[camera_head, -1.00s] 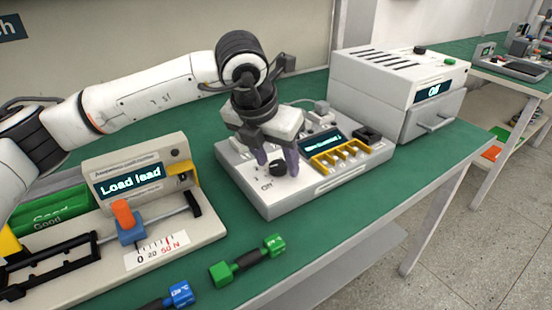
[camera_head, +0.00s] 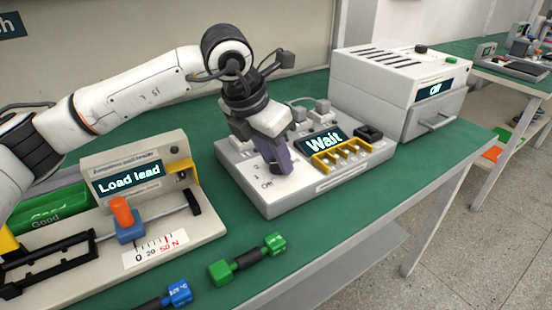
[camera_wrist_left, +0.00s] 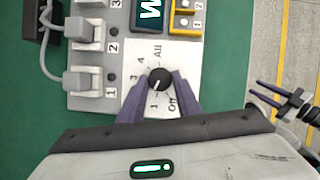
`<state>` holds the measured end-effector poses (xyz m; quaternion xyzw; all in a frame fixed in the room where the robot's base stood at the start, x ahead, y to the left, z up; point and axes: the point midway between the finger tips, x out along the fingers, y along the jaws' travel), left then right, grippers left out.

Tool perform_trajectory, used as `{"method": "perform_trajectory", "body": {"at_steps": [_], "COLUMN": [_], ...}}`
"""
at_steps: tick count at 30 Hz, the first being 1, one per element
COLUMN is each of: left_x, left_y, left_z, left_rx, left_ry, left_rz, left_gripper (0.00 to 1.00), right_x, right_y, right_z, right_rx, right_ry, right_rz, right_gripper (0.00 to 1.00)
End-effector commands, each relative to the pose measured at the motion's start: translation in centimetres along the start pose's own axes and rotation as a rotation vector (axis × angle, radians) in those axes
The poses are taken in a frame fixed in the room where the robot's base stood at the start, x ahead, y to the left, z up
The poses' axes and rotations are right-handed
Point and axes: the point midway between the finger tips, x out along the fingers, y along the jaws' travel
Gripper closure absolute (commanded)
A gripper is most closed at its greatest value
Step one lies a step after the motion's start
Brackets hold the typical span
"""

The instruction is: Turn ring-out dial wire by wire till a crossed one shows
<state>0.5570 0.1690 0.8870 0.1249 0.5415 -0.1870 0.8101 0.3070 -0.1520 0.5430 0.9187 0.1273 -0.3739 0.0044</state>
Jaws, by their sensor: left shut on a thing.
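The ring-out tester (camera_head: 335,182) is a light grey box whose screen (camera_head: 324,142) reads "Wait". Its black dial (camera_wrist_left: 159,79) sits among the marks Off, 1, 3, 4 and All in the left wrist view. The dial's light pointer mark seems to face the lower left, near 1, but I cannot tell exactly. My left gripper (camera_head: 278,168) is shut on the dial, with a purple finger on each side; it hides the dial in the head view. My right gripper (camera_wrist_left: 262,95) shows at the right of the left wrist view, its fingers apart and empty.
A lead tester (camera_head: 135,178) reading "Load lead" stands at left, with a green bin (camera_head: 50,208) behind. Green (camera_head: 248,259) and blue (camera_head: 178,294) handled pieces lie in front. A grey cabinet (camera_head: 395,85) reading "Off" stands at back right.

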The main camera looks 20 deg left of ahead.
Motion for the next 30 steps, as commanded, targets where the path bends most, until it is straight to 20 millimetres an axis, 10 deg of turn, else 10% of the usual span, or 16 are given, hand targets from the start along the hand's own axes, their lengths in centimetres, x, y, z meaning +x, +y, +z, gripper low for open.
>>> {"method": "perform_trajectory", "body": {"at_steps": [30], "left_x": [-0.03], "left_y": [0.41], "left_z": [0.17], "left_rx": [0.396], "left_ry": [-0.002], "left_rz": [-0.164], "left_gripper": [0.92], "right_x": [-0.37], "right_y": [-0.01], "right_z": [0.17], "right_rx": [-0.001], "right_ry": [-0.01], "right_rz": [0.001], "right_gripper": [0.69]}}
